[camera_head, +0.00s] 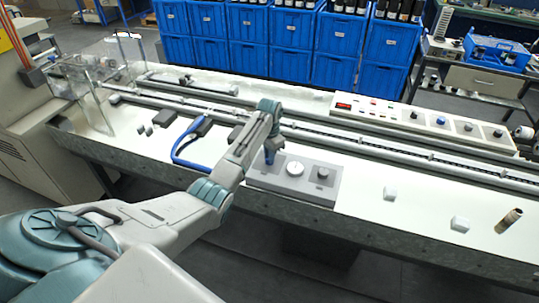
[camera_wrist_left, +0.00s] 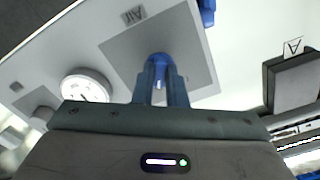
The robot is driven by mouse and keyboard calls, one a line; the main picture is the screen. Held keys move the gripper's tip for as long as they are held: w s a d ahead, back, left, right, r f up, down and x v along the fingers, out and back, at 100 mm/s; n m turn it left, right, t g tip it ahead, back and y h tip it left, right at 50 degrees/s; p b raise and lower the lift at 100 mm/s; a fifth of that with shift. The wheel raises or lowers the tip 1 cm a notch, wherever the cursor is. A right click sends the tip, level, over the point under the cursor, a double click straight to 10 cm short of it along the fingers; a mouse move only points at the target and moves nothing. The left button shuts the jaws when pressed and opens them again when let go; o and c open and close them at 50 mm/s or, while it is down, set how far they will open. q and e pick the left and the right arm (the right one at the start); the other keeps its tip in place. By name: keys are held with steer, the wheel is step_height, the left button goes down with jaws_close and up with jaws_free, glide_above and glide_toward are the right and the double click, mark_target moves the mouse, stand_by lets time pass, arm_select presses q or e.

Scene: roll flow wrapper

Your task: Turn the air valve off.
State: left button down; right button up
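The air valve is a blue handle (camera_wrist_left: 159,60) on a grey plate marked "Air" in the left wrist view. In the head view a small part of the blue handle (camera_head: 269,157) shows at the left end of a grey control panel (camera_head: 319,192). My left gripper (camera_wrist_left: 161,80) is at the handle, with one finger on each side and the blue part between them. The fingers look closed on it, though they hide its lower part. In the head view my left gripper (camera_head: 270,143) points down over the panel. My right gripper is not in view.
On the panel beside the valve are a white round dial (camera_head: 295,169) and a dark knob (camera_head: 323,173). A long conveyor rail (camera_head: 350,140) runs behind.

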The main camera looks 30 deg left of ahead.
arm_select(q)
steer(key=shift+r, duration=0.1)
steer(key=shift+r+n+p, duration=0.15)
steer(key=shift+n+p, duration=0.85)
steer(key=shift+p, duration=0.15)
steer(key=n+p, duration=0.2)
steer(key=shift+n, duration=0.3)
steer(key=n+p, duration=0.2)
steer(key=n, duration=0.1)
steer(key=shift+w, duration=0.1)
steer(key=shift+n+p, duration=1.05)
steer(key=shift+n, duration=1.05)
steer(key=shift+a, duration=0.1)
steer(key=c, duration=1.5)
jaws_free()
steer(key=shift+o, duration=0.2)
